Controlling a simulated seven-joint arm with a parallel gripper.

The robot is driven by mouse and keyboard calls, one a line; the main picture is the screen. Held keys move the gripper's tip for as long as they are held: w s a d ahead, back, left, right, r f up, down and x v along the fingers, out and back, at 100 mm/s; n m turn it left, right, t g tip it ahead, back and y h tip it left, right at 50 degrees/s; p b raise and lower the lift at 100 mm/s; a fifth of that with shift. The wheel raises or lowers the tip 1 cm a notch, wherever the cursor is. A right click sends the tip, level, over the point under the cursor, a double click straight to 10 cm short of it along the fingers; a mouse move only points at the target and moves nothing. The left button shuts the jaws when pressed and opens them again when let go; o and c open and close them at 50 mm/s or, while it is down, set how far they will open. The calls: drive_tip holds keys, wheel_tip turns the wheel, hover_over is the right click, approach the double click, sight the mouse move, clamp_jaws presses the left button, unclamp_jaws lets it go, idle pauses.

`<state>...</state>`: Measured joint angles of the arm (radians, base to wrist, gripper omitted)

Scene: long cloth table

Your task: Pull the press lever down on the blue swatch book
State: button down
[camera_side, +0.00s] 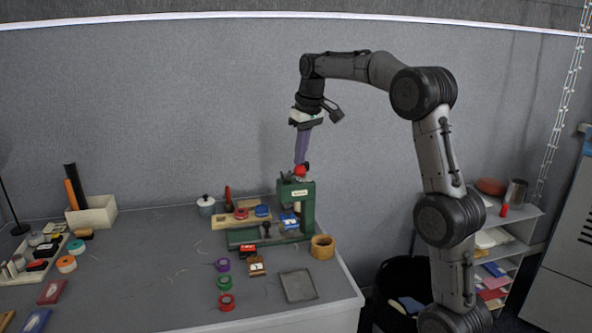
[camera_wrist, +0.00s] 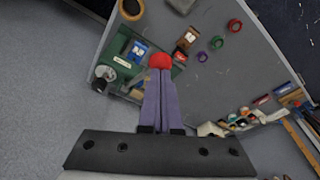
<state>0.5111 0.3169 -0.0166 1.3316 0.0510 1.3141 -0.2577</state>
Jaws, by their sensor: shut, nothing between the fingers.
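The green press (camera_side: 306,208) stands near the table's right end. Its lever has a red knob (camera_side: 300,171) at the top, which also shows in the wrist view (camera_wrist: 159,60). The blue swatch book (camera_side: 289,221) sits in the press, below the upper arm of the frame; in the wrist view it shows as a blue block (camera_wrist: 137,50). My gripper (camera_side: 301,162) points down with its purple fingers shut and empty, tips right above the knob. In the wrist view the tips (camera_wrist: 160,73) meet the knob's edge; I cannot tell whether they touch it.
A wooden tray (camera_side: 225,223) with coloured pieces lies behind the press. A wooden ring-shaped cup (camera_side: 322,247) stands right of it. Tape rolls (camera_side: 225,283), a small brown block (camera_side: 257,266) and a grey tray (camera_side: 299,286) lie in front.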

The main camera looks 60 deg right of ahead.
sight(302, 170)
drive_tip(key=shift+s+a+f, duration=0.15)
drive_tip(key=shift+f, duration=0.45)
drive_tip(key=shift+s+a+f, duration=0.1)
drive_tip(key=shift+s+f, duration=0.05)
drive_tip(key=shift+f, duration=0.5)
drive_tip(key=shift+s+a+f, duration=0.15)
drive_tip(key=shift+f, duration=0.45)
drive_tip(key=shift+f, duration=0.2)
drive_tip(key=f, duration=0.2)
drive_tip(key=shift+s+a+f, duration=0.25)
drive_tip(key=shift+f, duration=0.25)
drive_tip(key=x, duration=0.3)
drive_tip(key=shift+s+a+f, duration=0.1)
drive_tip(key=shift+s+a, duration=0.05)
drive_tip(key=shift+s, duration=0.2)
